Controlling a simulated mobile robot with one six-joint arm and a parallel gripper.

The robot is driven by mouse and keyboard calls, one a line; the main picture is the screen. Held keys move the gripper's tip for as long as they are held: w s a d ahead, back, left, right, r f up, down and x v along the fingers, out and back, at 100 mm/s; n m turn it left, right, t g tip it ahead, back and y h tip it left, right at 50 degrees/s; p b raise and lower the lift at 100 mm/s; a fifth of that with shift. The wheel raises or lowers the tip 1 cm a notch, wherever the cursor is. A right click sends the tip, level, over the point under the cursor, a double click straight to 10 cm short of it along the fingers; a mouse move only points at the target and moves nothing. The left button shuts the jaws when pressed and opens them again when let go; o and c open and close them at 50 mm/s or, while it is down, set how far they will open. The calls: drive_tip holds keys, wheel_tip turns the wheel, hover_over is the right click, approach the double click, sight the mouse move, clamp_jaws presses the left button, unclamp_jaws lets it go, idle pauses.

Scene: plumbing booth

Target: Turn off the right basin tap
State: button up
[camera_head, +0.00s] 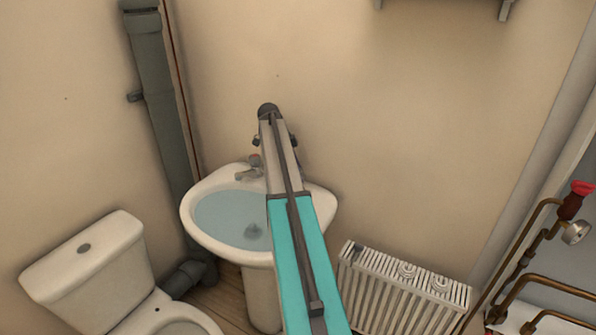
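The white pedestal basin (193,222) stands against the back wall, with bluish water in its bowl. A grey tap (248,173) sits on its back rim, just left of my arm. My arm rises from the bottom middle across the basin's right part and covers the right end of the back rim, so the right tap is hidden. A small grey patch shows in the water; I cannot tell whether it is the drain or a splash. My gripper is hidden behind my arm and cannot be made out. Small dark parts show on both sides of the arm's far end.
A white toilet (95,262) stands at the left, beside a thick grey waste pipe (163,100). A white radiator (400,290) is low on the right. Copper pipes with a red-handled valve (575,198) and a gauge (575,232) are at the far right. The wall above the basin is bare.

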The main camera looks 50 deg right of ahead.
drive_tip(key=shift+r, duration=0.1)
idle(0.3)
drive_tip(key=b+v, duration=0.2)
drive_tip(key=v, duration=1.1)
drive_tip(key=shift+r, duration=0.25)
drive_tip(key=shift+a, duration=0.15)
